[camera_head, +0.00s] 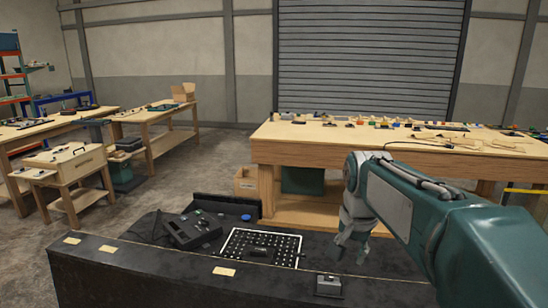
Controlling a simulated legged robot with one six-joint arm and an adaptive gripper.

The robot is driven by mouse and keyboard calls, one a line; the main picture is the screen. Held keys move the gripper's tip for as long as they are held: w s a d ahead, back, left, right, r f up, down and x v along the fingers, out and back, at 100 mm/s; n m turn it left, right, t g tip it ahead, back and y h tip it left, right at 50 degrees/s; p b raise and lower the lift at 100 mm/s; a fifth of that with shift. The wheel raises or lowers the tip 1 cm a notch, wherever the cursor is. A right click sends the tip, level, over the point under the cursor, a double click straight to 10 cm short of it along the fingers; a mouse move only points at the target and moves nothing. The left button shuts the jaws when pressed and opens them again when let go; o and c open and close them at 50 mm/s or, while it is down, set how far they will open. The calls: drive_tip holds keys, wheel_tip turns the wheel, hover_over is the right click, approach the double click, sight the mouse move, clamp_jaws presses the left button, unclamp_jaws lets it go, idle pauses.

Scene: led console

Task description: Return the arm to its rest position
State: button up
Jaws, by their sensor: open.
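My arm reaches in from the right edge of the head view, a teal link bending down at a grey wrist. My gripper (351,246) hangs from it, pointing down over the dark console table (180,280), to the right of a black board with white dots (262,247). The gripper is open and appears empty; its fingertips are small in the picture. A dark control box (192,229) with buttons sits left of the board. A small grey box (328,285) stands near the front edge, below the gripper in the picture.
A wooden workbench (400,148) with several small coloured parts stands behind the arm. A blue round button (246,217) is at the table's back. More wooden benches (150,115) stand at the left.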

drive_tip(key=s+f+n+t, duration=0.1)
drive_tip(key=s+f+n, duration=0.1)
drive_tip(key=s, duration=0.8)
drive_tip(key=s+f+n+t, duration=0.2)
drive_tip(key=s+f+n, duration=0.1)
drive_tip(key=s, duration=0.8)
drive_tip(key=shift+s+f+n, duration=0.2)
drive_tip(key=shift+f+n, duration=0.1)
drive_tip(key=shift+n, duration=0.6)
